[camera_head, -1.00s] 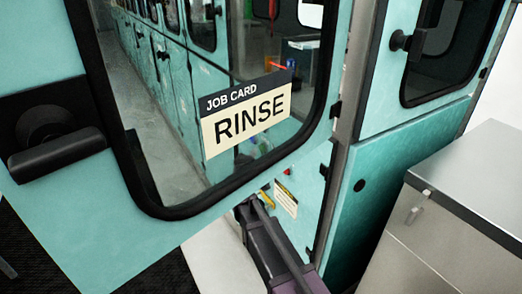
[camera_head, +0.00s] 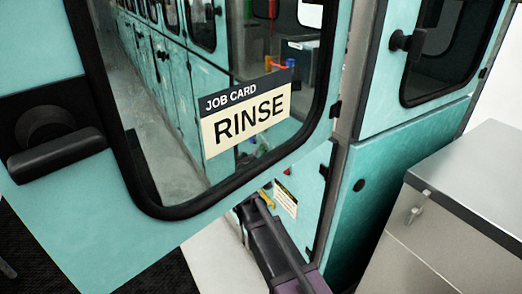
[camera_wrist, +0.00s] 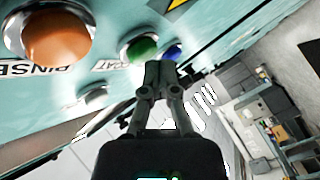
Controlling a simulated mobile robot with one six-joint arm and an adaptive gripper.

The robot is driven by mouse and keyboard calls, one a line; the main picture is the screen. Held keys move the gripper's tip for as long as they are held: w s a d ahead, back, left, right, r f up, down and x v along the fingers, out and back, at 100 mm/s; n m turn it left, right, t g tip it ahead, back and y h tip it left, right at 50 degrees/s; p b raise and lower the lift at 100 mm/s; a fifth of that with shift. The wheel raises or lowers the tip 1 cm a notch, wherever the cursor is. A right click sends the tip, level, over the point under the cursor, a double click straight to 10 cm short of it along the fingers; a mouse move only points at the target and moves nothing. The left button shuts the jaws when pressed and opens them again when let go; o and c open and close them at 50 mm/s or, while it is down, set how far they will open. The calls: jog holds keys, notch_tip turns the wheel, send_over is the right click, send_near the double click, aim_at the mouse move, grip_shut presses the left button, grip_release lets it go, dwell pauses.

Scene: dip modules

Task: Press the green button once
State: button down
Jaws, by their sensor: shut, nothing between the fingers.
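The green button (camera_wrist: 140,50) is near the top middle of the wrist view, partly hidden behind my fingertips. A label reading "COAT" is below it. My gripper (camera_wrist: 161,68) is shut and empty, with its tips overlapping the lower right of the green button in the picture. I cannot tell whether they touch it. A larger orange button (camera_wrist: 56,38) labelled "RINSE" is at the left, and a blue button (camera_wrist: 173,52) is just right of the green one. In the head view my arm reaches in below the glass, and my fingertips are hidden.
A teal door with a window (camera_head: 130,165) bears a job card (camera_head: 245,112) reading "RINSE". A yellowish label (camera_head: 285,199) is on the panel by my arm. A grey metal cabinet (camera_head: 455,190) stands at the right. Below the wrist view's buttons is a small silver knob (camera_wrist: 95,97).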

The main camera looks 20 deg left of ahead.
jog(key=shift+w+d, duration=0.3)
jog(key=shift+w, duration=0.05)
dwell(1.1)
jog(key=shift+s, duration=0.1)
jog(key=shift+s+a, duration=0.55)
jog(key=shift+s+a, duration=0.1)
jog(key=s+a, duration=0.3)
jog(key=shift+s, duration=0.35)
dwell(0.5)
dwell(0.8)
